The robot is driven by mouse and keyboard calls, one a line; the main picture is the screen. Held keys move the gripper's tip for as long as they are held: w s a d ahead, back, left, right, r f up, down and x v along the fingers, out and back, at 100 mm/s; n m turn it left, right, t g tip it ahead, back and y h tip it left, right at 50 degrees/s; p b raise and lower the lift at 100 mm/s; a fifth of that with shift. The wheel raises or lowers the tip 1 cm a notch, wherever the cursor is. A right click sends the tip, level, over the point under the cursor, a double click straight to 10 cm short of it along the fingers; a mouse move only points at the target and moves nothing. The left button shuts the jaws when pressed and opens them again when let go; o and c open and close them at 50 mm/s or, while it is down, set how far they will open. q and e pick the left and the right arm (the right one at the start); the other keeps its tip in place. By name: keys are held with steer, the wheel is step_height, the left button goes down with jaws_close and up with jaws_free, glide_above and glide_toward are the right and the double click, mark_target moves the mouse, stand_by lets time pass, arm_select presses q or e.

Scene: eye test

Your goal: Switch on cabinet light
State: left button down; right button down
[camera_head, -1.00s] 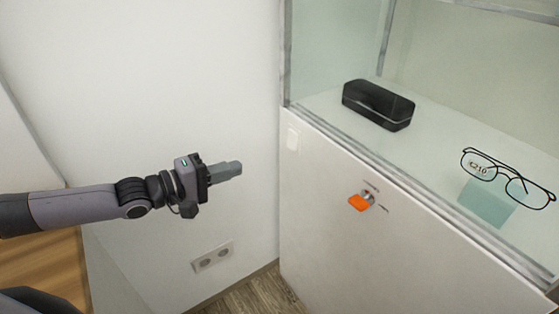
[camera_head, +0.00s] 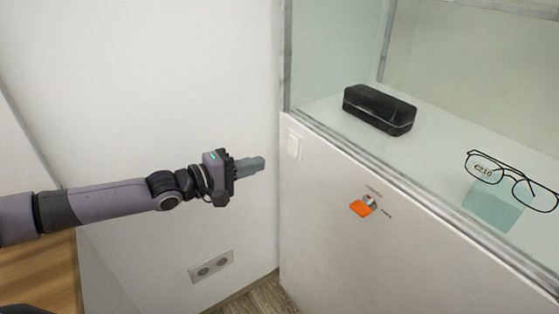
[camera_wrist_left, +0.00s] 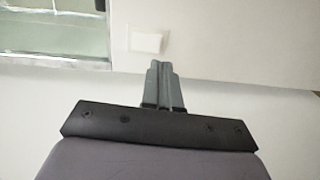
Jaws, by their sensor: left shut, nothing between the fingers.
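The white cabinet (camera_head: 340,225) stands at the right, with a glass case on top. A small white rectangular switch plate (camera_head: 293,144) sits on its front near the upper left corner; it also shows in the left wrist view (camera_wrist_left: 146,42), just beyond the fingertips. My left gripper (camera_head: 261,163) is shut and empty, left of the switch and a little lower in the head view, apart from it. Its closed fingers (camera_wrist_left: 160,68) point toward the cabinet front in the wrist view. My right gripper is not in view.
A double socket (camera_head: 211,266) is low on the white wall (camera_head: 140,90).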

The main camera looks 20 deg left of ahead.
arm_select(q)
steer(key=r+b+x, duration=0.1)
steer(key=x, duration=0.6)
steer(key=shift+w+f+b, duration=0.15)
steer(key=shift+f+b, duration=0.2)
steer(key=shift+f, duration=0.15)
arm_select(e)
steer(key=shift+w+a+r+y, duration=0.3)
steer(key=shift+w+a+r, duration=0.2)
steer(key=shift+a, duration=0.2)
arm_select(q)
steer(key=shift+d, duration=0.1)
